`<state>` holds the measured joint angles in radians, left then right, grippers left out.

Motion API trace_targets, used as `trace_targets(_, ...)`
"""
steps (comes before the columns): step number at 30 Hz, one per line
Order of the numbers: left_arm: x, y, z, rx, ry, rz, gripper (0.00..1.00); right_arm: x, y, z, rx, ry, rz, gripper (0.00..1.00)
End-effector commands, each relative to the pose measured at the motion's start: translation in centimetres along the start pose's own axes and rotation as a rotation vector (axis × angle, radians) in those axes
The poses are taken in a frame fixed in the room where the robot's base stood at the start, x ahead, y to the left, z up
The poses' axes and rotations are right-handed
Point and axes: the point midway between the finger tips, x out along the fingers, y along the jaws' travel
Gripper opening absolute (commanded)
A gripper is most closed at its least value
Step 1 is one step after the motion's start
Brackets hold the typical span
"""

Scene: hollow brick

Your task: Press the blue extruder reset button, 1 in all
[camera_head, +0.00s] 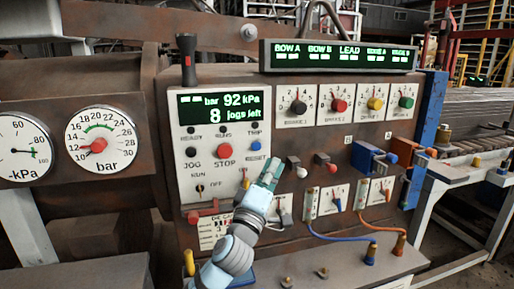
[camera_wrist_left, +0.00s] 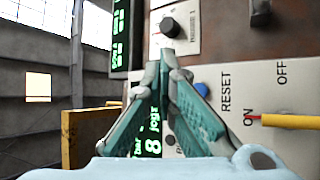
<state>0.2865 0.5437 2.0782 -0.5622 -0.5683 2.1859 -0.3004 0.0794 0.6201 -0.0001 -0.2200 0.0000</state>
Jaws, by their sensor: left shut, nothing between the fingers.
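The blue reset button (camera_head: 254,146) sits at the right of the lower button row on the pale control panel (camera_head: 187,180), above its RESET label. In the left wrist view a blue button (camera_wrist_left: 202,89) shows just right of the fingers, beside the sideways RESET label. My left gripper (camera_head: 272,168) is in front of the panel, its teal fingertips a little below and right of the button. In the left wrist view its fingers (camera_wrist_left: 163,65) are together and empty. Whether they touch the panel cannot be told. My right gripper is not in view.
The red STOP button (camera_head: 224,150) and black JOG button (camera_head: 191,152) are left of the blue one. A yellow lever (camera_wrist_left: 290,121) sticks out near the ON label. Several knobs and levers crowd the right. The green display (camera_head: 220,107) reads 92 kPa and 8 jogs left.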

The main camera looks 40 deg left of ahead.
Motion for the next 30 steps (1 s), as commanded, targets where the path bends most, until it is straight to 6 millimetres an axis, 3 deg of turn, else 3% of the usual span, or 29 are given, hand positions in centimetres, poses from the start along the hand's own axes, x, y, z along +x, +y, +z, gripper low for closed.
trace_targets(11, 0.6, -0.6, -0.3, 0.003, -0.001, -0.003, 0.0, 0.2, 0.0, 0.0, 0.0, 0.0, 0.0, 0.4)
trace_targets(30, 5.8, -4.7, -4.2, 0.002, -0.001, -0.004, 0.0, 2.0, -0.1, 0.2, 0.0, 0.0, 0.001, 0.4)
